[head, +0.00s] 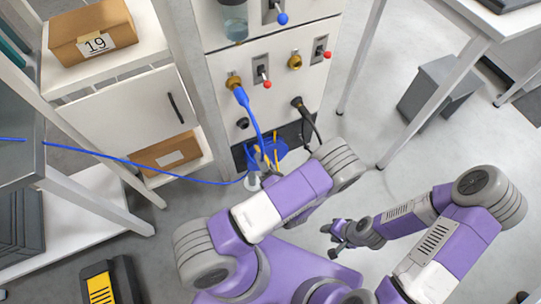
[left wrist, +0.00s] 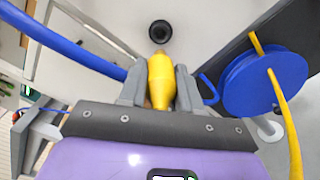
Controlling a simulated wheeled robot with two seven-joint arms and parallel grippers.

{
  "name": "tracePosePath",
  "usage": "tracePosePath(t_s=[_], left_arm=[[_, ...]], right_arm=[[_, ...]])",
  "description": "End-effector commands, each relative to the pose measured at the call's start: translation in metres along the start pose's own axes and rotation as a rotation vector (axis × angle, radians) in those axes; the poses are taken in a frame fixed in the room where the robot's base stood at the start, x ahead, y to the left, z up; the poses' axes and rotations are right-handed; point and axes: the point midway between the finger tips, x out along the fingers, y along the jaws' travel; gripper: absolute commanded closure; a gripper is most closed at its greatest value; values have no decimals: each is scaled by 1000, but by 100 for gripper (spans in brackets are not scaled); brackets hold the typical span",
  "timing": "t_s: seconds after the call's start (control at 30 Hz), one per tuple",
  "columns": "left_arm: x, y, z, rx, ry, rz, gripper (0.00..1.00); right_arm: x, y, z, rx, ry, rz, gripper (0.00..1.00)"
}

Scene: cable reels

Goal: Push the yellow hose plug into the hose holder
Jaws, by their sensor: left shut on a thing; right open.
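My left gripper (head: 260,168) is in front of the low part of the white panel, partly hidden by my own arm. In the left wrist view it (left wrist: 161,90) is shut on the yellow hose plug (left wrist: 161,75), with a finger on each side. The plug points at a round black socket, which looks like the hose holder (left wrist: 159,32), with a visible gap between them. The holder also shows in the head view (head: 242,123), low on the panel. My right gripper (head: 338,236) is open and empty, away from the panel.
A blue reel (left wrist: 262,84) with yellow hose (left wrist: 286,120) is right of the plug. A blue hose (head: 249,113) hangs from a brass fitting (head: 234,82); a black cable (head: 309,122) is plugged in at right. A thin blue line (head: 140,163) runs left to a grey table (head: 20,165).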

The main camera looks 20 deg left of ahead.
Motion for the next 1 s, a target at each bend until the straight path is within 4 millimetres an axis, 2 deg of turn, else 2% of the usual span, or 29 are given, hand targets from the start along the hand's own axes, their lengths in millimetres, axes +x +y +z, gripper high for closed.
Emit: tracePosePath(t_s=[0.27, 0.7, 1.0], left_arm=[[16, -1, -1, 6, 0, 2, 100], [59, -1, -2, 5, 1, 2, 100], [74, 0, -1, 4, 0, 2, 100]], right_arm=[[1, 0, 0, 0, 1, 0, 57], [5, 2, -1, 0, 1, 0, 57], [6, 2, -1, 0, 1, 0, 57]])
